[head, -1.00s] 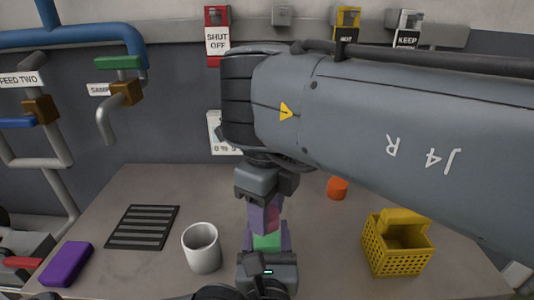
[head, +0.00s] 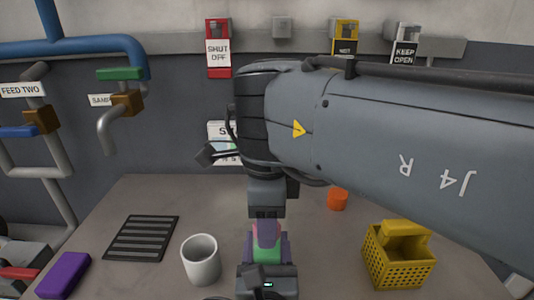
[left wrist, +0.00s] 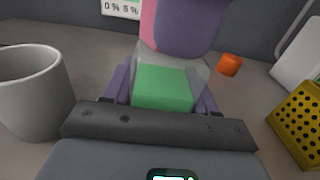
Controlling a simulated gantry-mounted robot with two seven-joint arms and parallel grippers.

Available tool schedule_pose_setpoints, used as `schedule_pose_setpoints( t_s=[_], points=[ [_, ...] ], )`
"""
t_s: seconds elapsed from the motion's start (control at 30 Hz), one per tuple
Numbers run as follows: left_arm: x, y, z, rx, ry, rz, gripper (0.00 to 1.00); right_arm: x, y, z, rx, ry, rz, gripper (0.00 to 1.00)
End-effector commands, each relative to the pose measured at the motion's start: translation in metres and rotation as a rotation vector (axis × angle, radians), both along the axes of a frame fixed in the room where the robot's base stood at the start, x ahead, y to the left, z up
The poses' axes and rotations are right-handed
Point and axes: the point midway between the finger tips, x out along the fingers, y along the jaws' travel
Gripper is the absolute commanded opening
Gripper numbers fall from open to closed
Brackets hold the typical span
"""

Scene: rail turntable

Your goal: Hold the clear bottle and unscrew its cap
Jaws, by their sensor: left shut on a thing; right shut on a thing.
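The clear bottle (head: 267,245) stands upright at the table's front middle, with a green band or contents; it also shows in the left wrist view (left wrist: 163,88). My left gripper (head: 267,258) is shut around its body from the front, a purple finger on each side. My right gripper (head: 266,229) comes down from above and is shut on the pink cap (left wrist: 148,24). A purple finger hides much of the cap in the left wrist view. The bottle's clear shoulder (left wrist: 195,68) shows below the cap. I cannot tell how loose the cap is.
A white mug (head: 201,260) stands close left of the bottle. A dark slotted grate (head: 142,238) and a purple block (head: 63,275) lie farther left. A yellow basket (head: 399,262) stands right, and a small orange cylinder (head: 337,200) is behind. My right arm crosses the upper right.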

Motion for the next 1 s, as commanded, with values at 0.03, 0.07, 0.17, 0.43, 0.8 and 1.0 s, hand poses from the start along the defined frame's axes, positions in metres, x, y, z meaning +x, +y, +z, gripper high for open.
schedule_pose_setpoints(
  t_s=[0.03, 0.07, 0.17, 0.43, 0.8, 1.0],
  points=[
    [0.0, -0.0001, 0.0001, 0.0, 0.0, 0.0, 0.02, -0.0002, 0.0002, -0.0012, -0.001, 0.002, 0.003, 0.1],
    [0.0, -0.0001, 0.0001, 0.0, 0.0, 0.0, 0.02, -0.0002, 0.0002, -0.0012, -0.001, 0.002, 0.008, 0.1],
    [0.0, -0.0001, 0.0002, 0.0, -0.001, 0.0, 0.02, -0.0002, 0.0002, -0.0013, -0.001, 0.002, 0.066, 0.1],
    [0.0, -0.0001, 0.0002, 0.0, -0.001, 0.0, 0.02, -0.0003, 0.0002, -0.0015, 0.0, 0.002, 0.39, 0.1],
    [0.0, -0.0001, 0.0003, -0.001, -0.001, 0.0, 0.02, -0.0005, 0.0003, -0.002, 0.0, 0.003, 0.526, 0.1],
    [-0.0001, -0.0001, 0.0003, -0.001, -0.001, 0.0, 0.02, -0.0005, 0.0003, -0.0019, 0.0, 0.003, 0.524, 0.6]
  ],
)
